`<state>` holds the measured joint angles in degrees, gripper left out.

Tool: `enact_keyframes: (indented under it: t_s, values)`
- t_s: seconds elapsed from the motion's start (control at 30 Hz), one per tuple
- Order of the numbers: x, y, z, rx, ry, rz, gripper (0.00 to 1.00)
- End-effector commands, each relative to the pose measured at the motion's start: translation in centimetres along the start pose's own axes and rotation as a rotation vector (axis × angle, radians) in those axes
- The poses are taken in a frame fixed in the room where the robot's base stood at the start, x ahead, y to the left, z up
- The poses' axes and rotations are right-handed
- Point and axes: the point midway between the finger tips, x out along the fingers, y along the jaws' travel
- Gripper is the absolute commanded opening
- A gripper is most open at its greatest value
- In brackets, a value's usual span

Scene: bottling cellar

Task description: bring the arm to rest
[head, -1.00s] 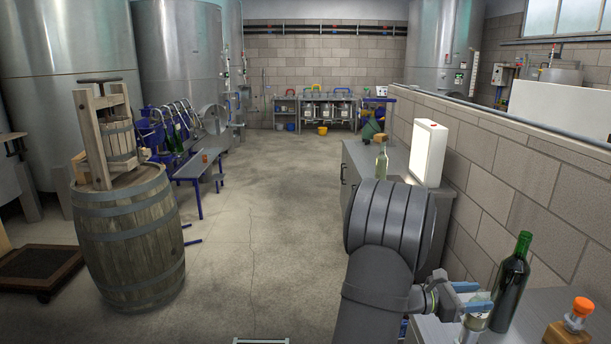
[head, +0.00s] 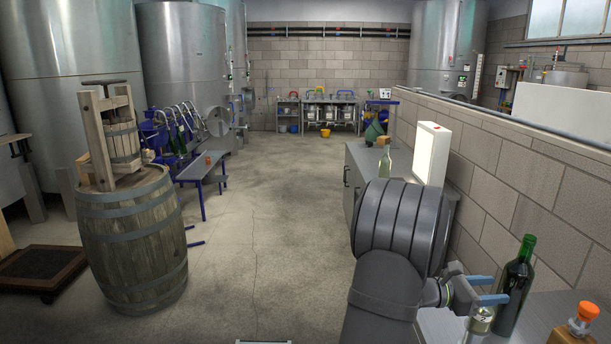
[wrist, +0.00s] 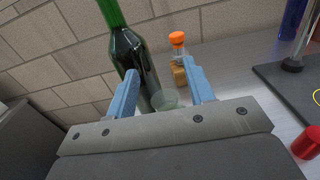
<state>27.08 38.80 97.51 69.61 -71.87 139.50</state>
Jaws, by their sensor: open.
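My gripper (head: 487,290) is at the lower right of the head view, beside a dark green bottle (head: 513,285) and above a clear glass vessel (head: 480,322). In the wrist view my gripper (wrist: 162,82) shows two blue fingers spread apart with nothing clamped between them. The rim of the clear glass vessel (wrist: 165,99) lies below and between the fingers there; my gripper hides its lower part. The green bottle (wrist: 131,55) stands upright behind the left finger. I cannot tell whether the finger touches it.
A wooden block (head: 568,334) with an orange-topped item (head: 585,312) stands right of the bottle. A red cap (wrist: 306,142) and dark mat (wrist: 290,85) lie right in the wrist view. A block wall (head: 500,175) runs behind the bench. A barrel (head: 132,240) stands left; the floor between is clear.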

Motion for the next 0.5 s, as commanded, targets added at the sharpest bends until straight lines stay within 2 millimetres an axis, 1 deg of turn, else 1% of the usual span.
enact_keyframes:
  t_s: [0.17, 0.2, 0.27, 0.5]
  values:
    - [0.0, 0.0, -2.6, -0.006, 0.002, 0.000, 0.48]
    - [-0.6, 0.1, -3.2, -0.005, 0.003, 0.003, 0.48]
    - [-2.0, 0.1, -2.9, -0.001, 0.000, 0.005, 0.48]
    - [-6.8, 0.1, -2.9, -0.001, 0.000, 0.005, 0.48]
